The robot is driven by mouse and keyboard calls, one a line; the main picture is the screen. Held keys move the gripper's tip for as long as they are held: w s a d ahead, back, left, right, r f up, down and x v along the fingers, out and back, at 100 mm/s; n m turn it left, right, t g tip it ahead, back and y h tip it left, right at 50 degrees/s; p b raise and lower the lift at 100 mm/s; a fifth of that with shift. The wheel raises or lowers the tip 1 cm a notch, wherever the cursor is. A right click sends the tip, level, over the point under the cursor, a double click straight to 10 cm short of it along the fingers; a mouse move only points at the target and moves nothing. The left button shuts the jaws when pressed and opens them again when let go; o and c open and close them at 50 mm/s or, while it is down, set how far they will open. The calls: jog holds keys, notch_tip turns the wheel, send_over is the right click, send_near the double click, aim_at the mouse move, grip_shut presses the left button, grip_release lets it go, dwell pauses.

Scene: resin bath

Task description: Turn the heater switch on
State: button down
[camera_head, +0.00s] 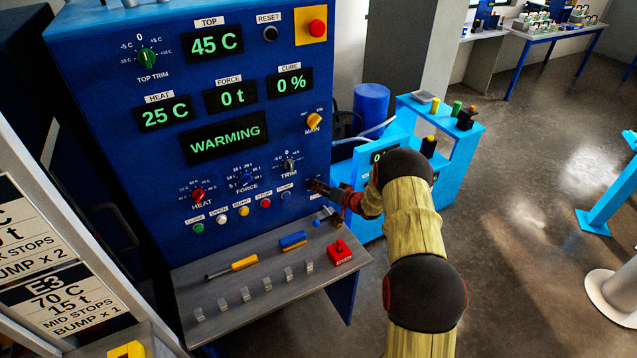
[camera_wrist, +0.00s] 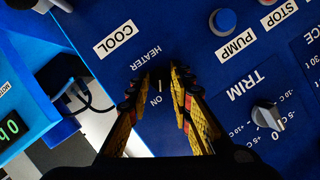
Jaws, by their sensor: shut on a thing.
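The heater switch (camera_wrist: 160,80) is a small dark knob at the right side of the blue control panel. In the wrist view it lies between my fingertips, under the HEATER label (camera_wrist: 146,58), with the ON label (camera_wrist: 156,99) close to it. A short light mark shows beside ON. My gripper (camera_wrist: 159,73) is shut on the switch, its two yellow-black fingers one on each side. In the head view my gripper (camera_head: 325,189) reaches the panel from the right. The fingers hide most of the switch, so its exact setting is unclear.
The trim knob (camera_wrist: 266,115) and blue pump button (camera_wrist: 224,20) are close by. A grey shelf (camera_head: 215,318) with tools juts out below. A light-blue bench (camera_head: 400,125) stands at the right.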

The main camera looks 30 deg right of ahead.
jog(key=shift+d+m+y+p, duration=0.1)
jog(key=shift+m+y+p, duration=0.35)
jog(key=shift+m, duration=0.45)
jog(key=c, duration=2)
grip_release()
jog(key=shift+w, duration=0.1)
jog(key=shift+o, duration=0.2)
jog(key=v, duration=1.2)
jog(key=shift+f, duration=0.25)
jog(key=shift+d, duration=0.1)
